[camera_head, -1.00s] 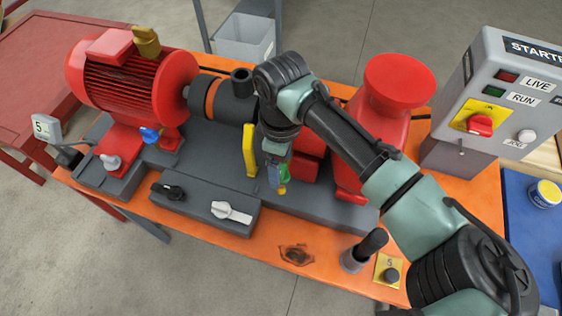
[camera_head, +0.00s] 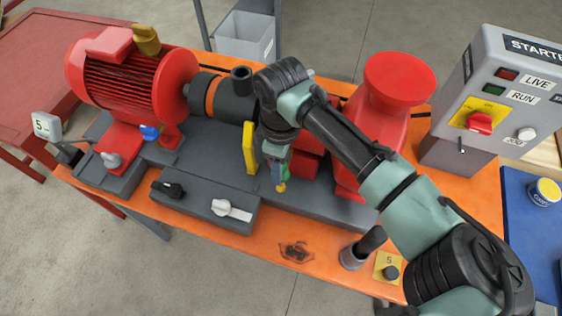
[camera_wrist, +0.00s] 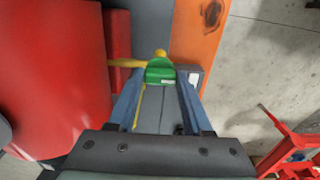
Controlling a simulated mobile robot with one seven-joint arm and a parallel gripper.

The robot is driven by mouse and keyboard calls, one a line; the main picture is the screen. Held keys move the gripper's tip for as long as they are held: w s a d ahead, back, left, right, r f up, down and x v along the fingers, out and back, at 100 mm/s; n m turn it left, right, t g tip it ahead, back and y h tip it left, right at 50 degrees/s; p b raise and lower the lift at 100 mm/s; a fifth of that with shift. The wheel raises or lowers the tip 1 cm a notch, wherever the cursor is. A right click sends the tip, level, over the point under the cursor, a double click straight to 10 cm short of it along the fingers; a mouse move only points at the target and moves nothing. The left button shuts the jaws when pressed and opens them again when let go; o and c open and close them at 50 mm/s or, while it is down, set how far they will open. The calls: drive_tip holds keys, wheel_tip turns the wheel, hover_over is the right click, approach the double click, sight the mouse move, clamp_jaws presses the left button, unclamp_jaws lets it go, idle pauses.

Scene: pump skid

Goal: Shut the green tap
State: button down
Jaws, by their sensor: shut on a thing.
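The green tap handle (camera_wrist: 160,73) is between the two blue fingertips of my gripper (camera_wrist: 160,80) in the wrist view. My gripper is shut on it. A yellow rod or pipe (camera_wrist: 124,63) runs left from behind the handle, and a small yellow end (camera_wrist: 161,53) shows just beyond it. In the head view, my gripper (camera_head: 278,174) points down at the front of the pump skid, and only a bit of the green tap (camera_head: 285,170) shows beside the fingers. The rest of the tap is hidden by my gripper.
A yellow upright plate (camera_head: 250,148) stands close left of my gripper. The red pump (camera_head: 375,130) is close on the right. A grey box (camera_head: 205,202) with black and white knobs lies in front. A dark upright handle (camera_head: 370,241) stands front right, below the starter box (camera_head: 485,95).

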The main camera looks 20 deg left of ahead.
drive_tip(key=shift+m+p, duration=0.3)
drive_tip(key=m+p, duration=0.2)
drive_tip(key=m, duration=0.1)
drive_tip(key=shift+a+r+m+p, duration=0.1)
drive_tip(key=shift+r+m+p, duration=0.05)
drive_tip(key=shift+m+p, duration=0.2)
drive_tip(key=m+p, duration=0.3)
drive_tip(key=m, duration=0.1)
drive_tip(key=shift+s+m, duration=0.1)
drive_tip(key=shift+m, duration=0.15)
drive_tip(key=m+p, duration=0.4)
drive_tip(key=m, duration=0.1)
drive_tip(key=shift+m+p, duration=0.9)
drive_tip(key=shift+m, duration=1.1)
drive_tip(key=shift+w, duration=0.2)
drive_tip(key=shift+c, duration=1.6)
unclamp_jaws()
